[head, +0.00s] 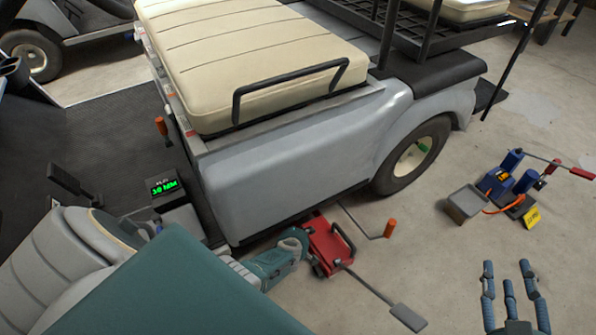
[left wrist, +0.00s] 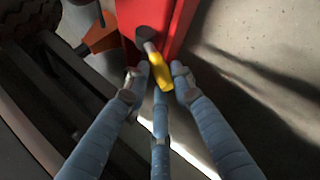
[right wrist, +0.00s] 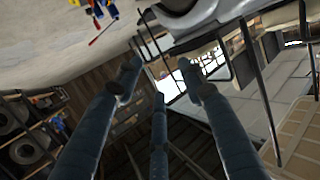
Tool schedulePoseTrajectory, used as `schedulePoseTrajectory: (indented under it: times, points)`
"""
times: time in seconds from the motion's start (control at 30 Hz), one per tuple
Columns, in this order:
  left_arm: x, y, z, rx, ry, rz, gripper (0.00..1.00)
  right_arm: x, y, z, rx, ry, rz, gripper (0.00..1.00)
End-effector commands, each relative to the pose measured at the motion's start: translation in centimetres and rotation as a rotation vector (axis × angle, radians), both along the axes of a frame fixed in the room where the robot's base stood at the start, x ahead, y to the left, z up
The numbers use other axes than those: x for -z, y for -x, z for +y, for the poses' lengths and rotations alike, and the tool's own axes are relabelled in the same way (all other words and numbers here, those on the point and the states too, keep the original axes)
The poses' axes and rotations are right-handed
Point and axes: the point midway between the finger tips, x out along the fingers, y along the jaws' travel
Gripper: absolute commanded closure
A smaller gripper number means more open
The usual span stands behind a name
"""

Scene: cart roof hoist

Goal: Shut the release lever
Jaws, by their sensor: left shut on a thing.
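The release lever (left wrist: 156,68) is a short dark stem with a yellow grip on the red jack (left wrist: 188,20). In the left wrist view my left gripper (left wrist: 157,84) has its fingers closed around the yellow grip. In the head view the red jack (head: 328,243) lies on the floor beside the cart. My left forearm reaches down to the jack, and the lever and fingertips are hidden there. My right gripper (head: 513,283) is open and empty above the floor at lower right. Its spread fingers also show in the right wrist view (right wrist: 160,85).
The grey cart (head: 290,165) with a cream seat stands beside the jack. A handle rod with an orange grip (head: 390,228) and a grey pedal (head: 409,317) stick out near the jack. Blue tools and a grey tray (head: 467,205) lie to the right.

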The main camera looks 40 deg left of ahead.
Motion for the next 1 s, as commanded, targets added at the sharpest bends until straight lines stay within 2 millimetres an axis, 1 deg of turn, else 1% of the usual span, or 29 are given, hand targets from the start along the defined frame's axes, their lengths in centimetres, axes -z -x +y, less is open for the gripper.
schedulePoseTrajectory:
  times: [0.17,0.3,0.4,0.53,0.6,0.63,0.7,0.83,0.9,1.0]
  points:
    - [0.0,0.0,0.2,-0.003,-0.005,0.006,1.00,0.0,0.0,0.0,0.000,0.001,0.005,0.60]
    - [-0.2,-0.1,0.3,-0.005,-0.011,0.018,1.00,0.9,0.4,-0.2,0.001,0.010,0.046,0.60]
    - [-0.3,-0.2,0.4,-0.008,-0.021,0.036,1.00,2.1,1.0,-0.5,0.006,0.024,0.103,0.60]
    - [-0.9,-0.7,0.2,-0.009,-0.043,0.095,1.00,5.2,2.9,-1.4,0.017,0.061,0.257,0.60]
    - [-1.1,-0.9,0.1,-0.011,-0.061,0.137,1.00,6.3,3.6,-1.8,0.020,0.073,0.307,0.60]
    - [-1.1,-1.0,0.1,-0.011,-0.069,0.156,1.00,6.5,3.7,-1.8,0.020,0.074,0.311,0.60]
    - [-1.3,-1.4,-0.1,-0.012,-0.089,0.206,1.00,6.0,3.1,-1.6,0.018,0.066,0.277,0.60]
    - [-1.6,-1.9,-0.5,-0.010,-0.123,0.281,1.00,3.2,1.2,-0.7,0.008,0.032,0.133,0.60]
    - [-1.7,-1.9,-0.6,-0.010,-0.132,0.308,1.00,1.8,0.6,-0.3,0.004,0.017,0.073,0.60]
    - [-1.8,-2.0,-0.7,-0.006,-0.140,0.336,1.00,0.5,0.1,-0.1,0.000,0.003,0.016,0.60]
